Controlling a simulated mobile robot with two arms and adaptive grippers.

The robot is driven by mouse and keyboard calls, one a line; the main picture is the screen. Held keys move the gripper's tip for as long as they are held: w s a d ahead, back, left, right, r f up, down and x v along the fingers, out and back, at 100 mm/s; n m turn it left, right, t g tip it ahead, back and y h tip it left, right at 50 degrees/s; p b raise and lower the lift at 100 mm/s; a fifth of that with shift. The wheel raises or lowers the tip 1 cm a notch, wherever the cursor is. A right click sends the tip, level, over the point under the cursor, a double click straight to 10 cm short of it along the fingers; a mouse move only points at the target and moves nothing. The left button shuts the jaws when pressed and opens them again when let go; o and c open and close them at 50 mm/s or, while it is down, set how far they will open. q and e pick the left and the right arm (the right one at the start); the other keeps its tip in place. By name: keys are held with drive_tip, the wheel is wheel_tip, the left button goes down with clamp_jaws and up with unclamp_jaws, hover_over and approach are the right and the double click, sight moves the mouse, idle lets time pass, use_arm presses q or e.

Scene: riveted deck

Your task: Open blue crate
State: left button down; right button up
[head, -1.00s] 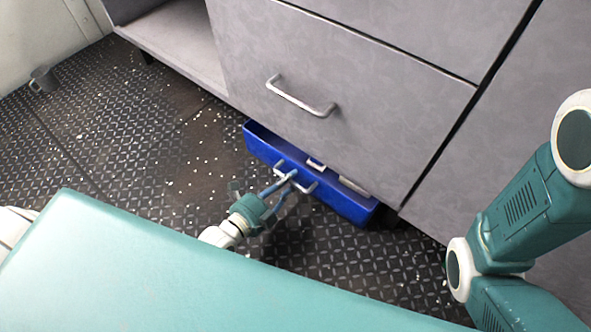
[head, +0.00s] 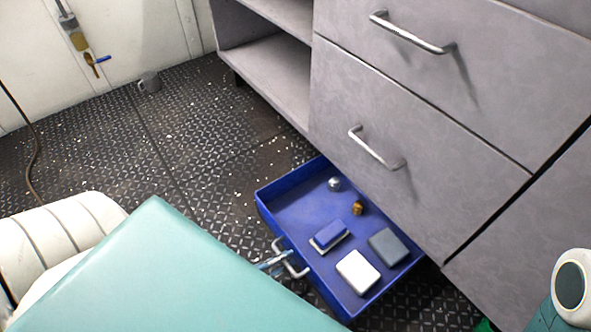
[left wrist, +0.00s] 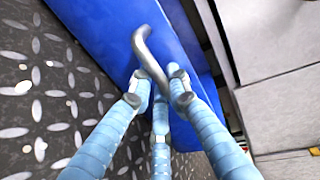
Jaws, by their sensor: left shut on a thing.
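The blue crate (head: 268,212) is a shallow open-topped drawer under the grey cabinet, pulled well out over the deck. A small silver ball, a small amber-brown item, a blue-and-white block, a white block and a grey block lie in it. Its metal handle (head: 290,262) is on the front wall. My left gripper (head: 275,262) is shut on that handle; its arm is mostly hidden behind my teal body. In the left wrist view the light-blue fingers (left wrist: 160,85) close around the bent handle (left wrist: 146,55) against the blue front. My right gripper is not in view.
Grey cabinet drawers (head: 400,140) with bar handles stand above the crate. An open shelf (head: 265,70) is at the back. The riveted deck (head: 180,150) left of the crate is clear.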

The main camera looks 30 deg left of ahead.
use_arm(q)
drive_tip(key=shift+s+a, duration=0.25)
drive_tip(key=shift+s, duration=0.45)
drive_tip(key=c, duration=1.6)
unclamp_jaws()
drive_tip(key=shift+c, duration=0.2)
drive_tip(key=v, duration=1.2)
